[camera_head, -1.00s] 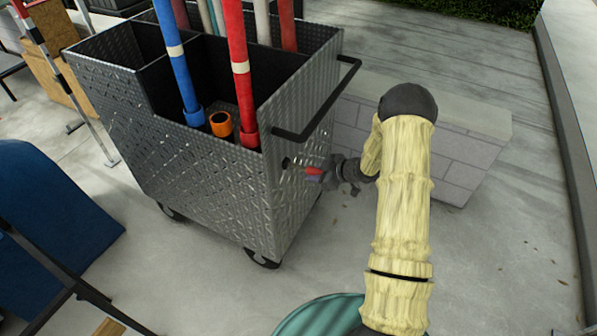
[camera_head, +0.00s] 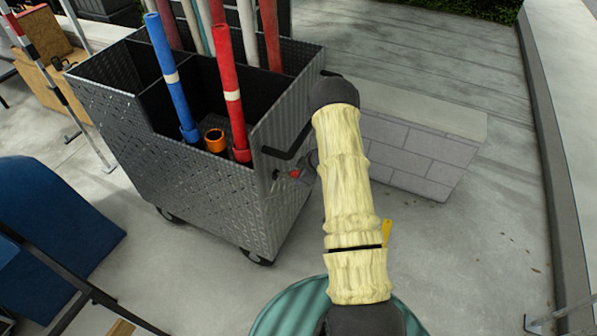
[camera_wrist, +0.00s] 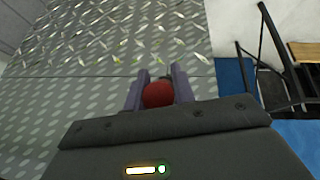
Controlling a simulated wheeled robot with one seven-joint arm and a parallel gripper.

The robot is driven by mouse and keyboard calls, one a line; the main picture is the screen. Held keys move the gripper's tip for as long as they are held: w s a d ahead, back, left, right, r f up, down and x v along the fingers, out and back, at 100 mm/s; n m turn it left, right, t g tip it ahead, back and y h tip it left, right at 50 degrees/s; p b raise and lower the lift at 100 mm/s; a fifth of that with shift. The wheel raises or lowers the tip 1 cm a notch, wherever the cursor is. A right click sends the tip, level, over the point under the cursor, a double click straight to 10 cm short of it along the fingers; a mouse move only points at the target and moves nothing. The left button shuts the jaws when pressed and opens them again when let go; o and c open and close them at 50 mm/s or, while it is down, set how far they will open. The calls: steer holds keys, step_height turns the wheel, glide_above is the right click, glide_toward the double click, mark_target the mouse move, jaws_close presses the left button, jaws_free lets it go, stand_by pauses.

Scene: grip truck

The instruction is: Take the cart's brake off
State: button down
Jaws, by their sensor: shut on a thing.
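The cart is a grey diamond-plate box (camera_head: 190,190) on casters, with a black push bar (camera_head: 281,154) on its right end. The red brake handle (camera_head: 294,173) shows on that end panel, below the bar. In the wrist view my gripper (camera_wrist: 160,78) has its two grey fingers on either side of the red handle's rounded end (camera_wrist: 158,95), shut on it, close to the patterned panel. In the head view my yellow-sleeved arm hides most of the gripper. The lever's shaft is mostly hidden.
Red, blue and pale pipes (camera_head: 230,95) and an orange ring (camera_head: 215,140) stand in the cart. A low block wall (camera_head: 410,155) is right of my arm. A blue panel (camera_head: 50,225) is at left. The concrete between cart and wall is narrow.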

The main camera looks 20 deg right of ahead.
steer(key=shift+w+r, duration=0.2)
stand_by(0.3)
steer(key=c, duration=1.3)
jaws_free()
steer(key=shift+o, duration=0.7)
steer(key=shift+s, duration=0.1)
steer(key=v, duration=1.7)
steer(key=shift+b, duration=0.45)
steer(key=shift+d+r, duration=0.15)
